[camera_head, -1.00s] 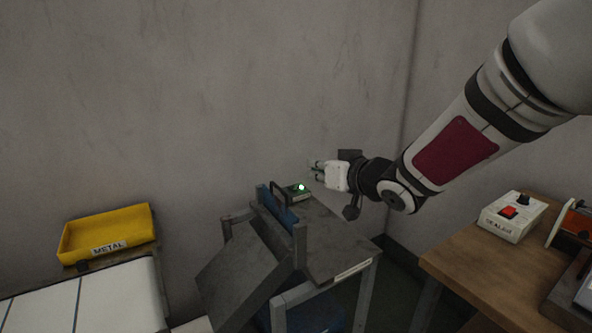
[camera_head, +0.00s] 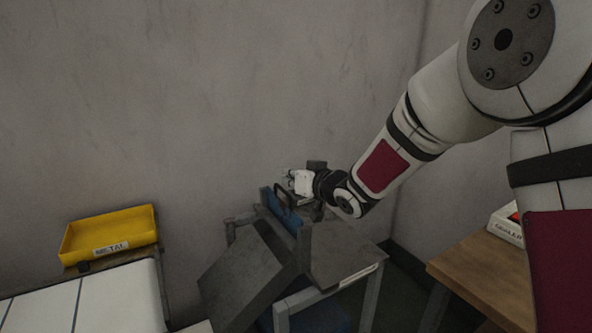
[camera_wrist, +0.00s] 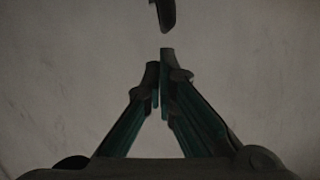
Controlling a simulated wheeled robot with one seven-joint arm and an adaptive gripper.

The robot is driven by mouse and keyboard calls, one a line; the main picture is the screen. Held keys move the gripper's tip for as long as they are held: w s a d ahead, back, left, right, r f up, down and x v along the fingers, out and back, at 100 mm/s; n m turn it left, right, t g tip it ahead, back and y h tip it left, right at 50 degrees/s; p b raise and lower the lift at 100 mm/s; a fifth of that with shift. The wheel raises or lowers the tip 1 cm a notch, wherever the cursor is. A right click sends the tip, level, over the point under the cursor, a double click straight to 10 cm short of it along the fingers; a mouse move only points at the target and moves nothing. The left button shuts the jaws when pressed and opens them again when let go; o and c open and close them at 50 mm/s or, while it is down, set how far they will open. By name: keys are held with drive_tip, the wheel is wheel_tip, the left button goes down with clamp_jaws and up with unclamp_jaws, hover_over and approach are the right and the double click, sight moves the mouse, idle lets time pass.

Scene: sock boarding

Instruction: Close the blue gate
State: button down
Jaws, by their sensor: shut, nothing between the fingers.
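The blue gate (camera_head: 283,212) is a narrow upright plate between grey posts at the upper end of a tilted grey plate, with a black handle (camera_head: 280,190) on top. My gripper (camera_head: 288,178) is at the handle's upper right in the head view; I cannot tell whether it touches. In the wrist view my fingers (camera_wrist: 160,62) are shut and empty. A dark curved piece (camera_wrist: 165,14), possibly the handle, shows just beyond the fingertips, apart from them.
The tilted plate (camera_head: 245,272) leans off the grey stand (camera_head: 345,252). A yellow METAL bin (camera_head: 110,235) is at left, beside a white tiled surface (camera_head: 105,295). A wooden table (camera_head: 480,275) with a sealer box (camera_head: 506,226), partly hidden by my arm, is at right.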

sight(291, 202)
drive_tip(key=shift+s+f, duration=0.1)
drive_tip(key=shift+f, duration=0.35)
drive_tip(key=shift+f, duration=0.1)
wheel_tip(291, 202, down, 6)
drive_tip(key=b, duration=0.5)
drive_tip(key=shift+f, duration=0.3)
